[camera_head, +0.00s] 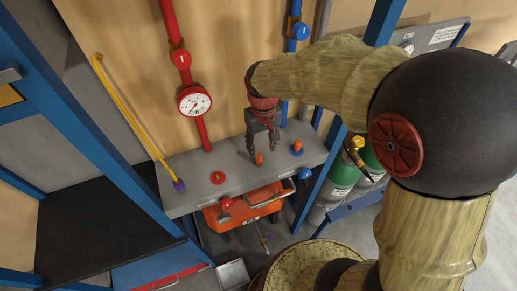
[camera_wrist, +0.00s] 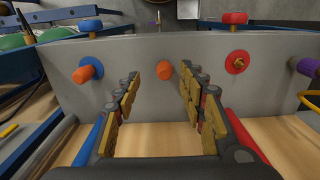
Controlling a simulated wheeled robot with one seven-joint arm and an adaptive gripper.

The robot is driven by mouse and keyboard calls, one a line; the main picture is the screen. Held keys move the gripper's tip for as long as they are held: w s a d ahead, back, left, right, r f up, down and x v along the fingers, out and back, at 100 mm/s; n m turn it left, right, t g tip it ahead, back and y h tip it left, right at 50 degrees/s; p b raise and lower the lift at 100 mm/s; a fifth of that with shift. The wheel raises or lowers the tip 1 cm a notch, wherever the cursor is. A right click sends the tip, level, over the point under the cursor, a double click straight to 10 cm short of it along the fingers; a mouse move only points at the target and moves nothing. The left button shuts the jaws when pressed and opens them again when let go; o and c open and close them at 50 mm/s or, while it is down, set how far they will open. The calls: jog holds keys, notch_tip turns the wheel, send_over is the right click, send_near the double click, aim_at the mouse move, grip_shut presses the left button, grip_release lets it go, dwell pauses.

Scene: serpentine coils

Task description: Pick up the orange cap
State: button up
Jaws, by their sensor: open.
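One orange cap (camera_head: 259,159) stands up from the grey ledge (camera_head: 239,176) at the foot of the wall. In the wrist view this cap (camera_wrist: 164,68) shows between and just beyond my fingertips, with no finger clearly touching it. A second orange cap (camera_head: 297,148) on a blue base stands to its right in the head view. In the wrist view that second cap (camera_wrist: 84,74) is at the left, outside my fingers. My gripper (camera_head: 261,147) points down over the ledge. In the wrist view my gripper (camera_wrist: 163,82) is open and empty.
A red fitting (camera_head: 217,178) and a purple fitting (camera_head: 179,185) with a yellow hose sit left along the ledge. A red pipe with a gauge (camera_head: 194,101) and a blue pipe (camera_head: 291,45) run up the wall. Green cylinders (camera_head: 345,172) stand right, beyond a blue post.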

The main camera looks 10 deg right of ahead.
aim_at(258, 155)
jog(key=shift+w+a+f, duration=0.1)
jog(key=shift+w+a, duration=0.05)
jog(key=shift+w, duration=0.3)
jog(key=shift+w+a+f, duration=0.1)
jog(key=shift+w+a, duration=0.05)
jog(key=shift+w, duration=0.25)
jog(key=shift+s+f, duration=0.1)
jog(key=shift+f, duration=0.75)
jog(key=f+p, duration=0.1)
jog(key=f, duration=0.2)
jog(key=f+p, duration=0.1)
jog(key=f, duration=0.1)
jog(key=shift+a+f, duration=0.2)
jog(key=shift+f, duration=0.2)
jog(key=shift+c, duration=0.5)
jog(key=c, duration=0.7)
jog(key=shift+c, duration=0.9)
